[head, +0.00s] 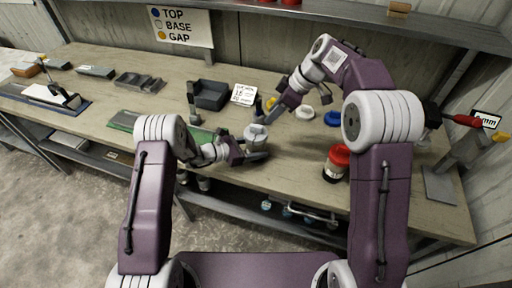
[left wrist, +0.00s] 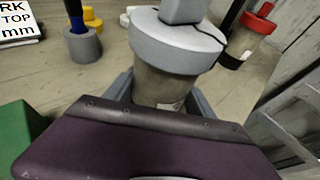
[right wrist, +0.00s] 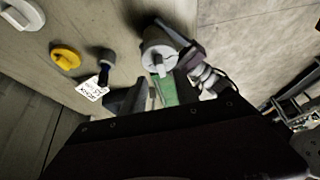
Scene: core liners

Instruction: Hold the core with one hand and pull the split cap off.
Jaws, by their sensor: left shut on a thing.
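The core (head: 255,146) is a clear-looking cylinder with a grey cap (head: 255,131) on top. My left gripper (head: 250,155) is shut around its body; in the left wrist view the core body (left wrist: 160,86) sits between the fingers. There the cap (left wrist: 178,42) is seated on the core, with a raised block on top and a dark split line at its right side. The cap also shows in the right wrist view (right wrist: 158,52). My right gripper (head: 272,119) is open and empty, above and right of the cap, apart from it.
A red-lidded jar (head: 336,163) stands to the right. White (head: 304,112) and blue (head: 332,118) caps lie behind, and a yellow cap (right wrist: 66,58) lies near a small grey holder (left wrist: 82,46). A dark tray (head: 210,95) and green mat (head: 125,119) lie left.

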